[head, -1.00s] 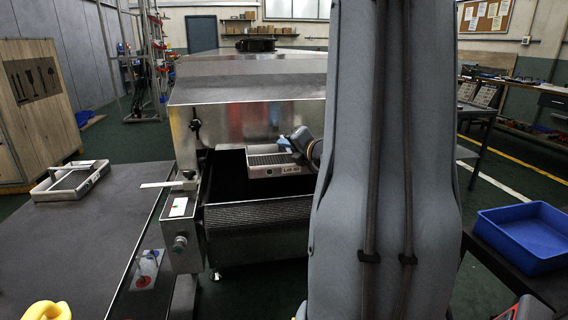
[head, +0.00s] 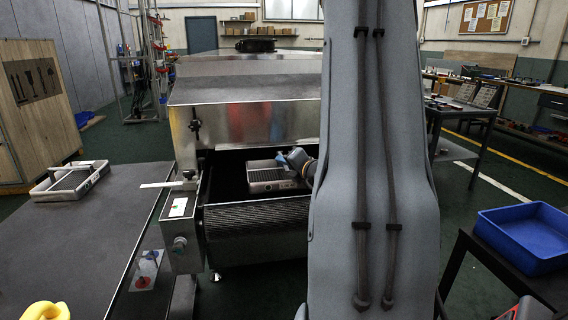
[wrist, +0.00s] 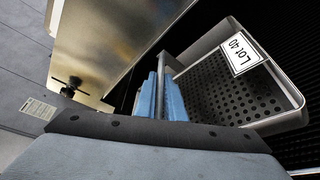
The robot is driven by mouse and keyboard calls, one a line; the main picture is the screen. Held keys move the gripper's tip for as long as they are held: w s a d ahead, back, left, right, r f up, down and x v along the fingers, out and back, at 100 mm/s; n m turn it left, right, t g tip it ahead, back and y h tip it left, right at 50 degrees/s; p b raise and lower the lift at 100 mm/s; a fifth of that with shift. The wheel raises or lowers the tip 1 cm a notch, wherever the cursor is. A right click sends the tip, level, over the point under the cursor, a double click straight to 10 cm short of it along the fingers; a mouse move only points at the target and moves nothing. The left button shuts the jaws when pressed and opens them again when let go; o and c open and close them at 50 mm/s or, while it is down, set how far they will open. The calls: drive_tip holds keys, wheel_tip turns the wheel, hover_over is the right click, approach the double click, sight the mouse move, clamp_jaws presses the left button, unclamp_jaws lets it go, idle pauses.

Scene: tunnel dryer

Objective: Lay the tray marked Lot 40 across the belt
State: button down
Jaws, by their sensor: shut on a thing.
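The tray marked Lot 40 (head: 268,186) is a light grey metal tray with a perforated floor. In the head view it is at the dryer mouth, over the dark belt (head: 228,184). Its label reads LOT 40 in the wrist view (wrist: 238,54). I cannot tell if the tray's underside touches the belt. My arm hides the belt's right end.
The steel dryer hood (head: 250,115) stands just behind the belt. Another tray (head: 70,182) lies on the dark table (head: 75,255) at left. A control box (head: 181,235) stands at the belt's left edge. A blue bin (head: 525,237) is at right.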

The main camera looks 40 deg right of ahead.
drive_tip(key=c, duration=2.3)
unclamp_jaws()
drive_tip(key=shift+f, duration=0.15)
drive_tip(key=o, duration=0.5)
drive_tip(key=shift+c, duration=0.2)
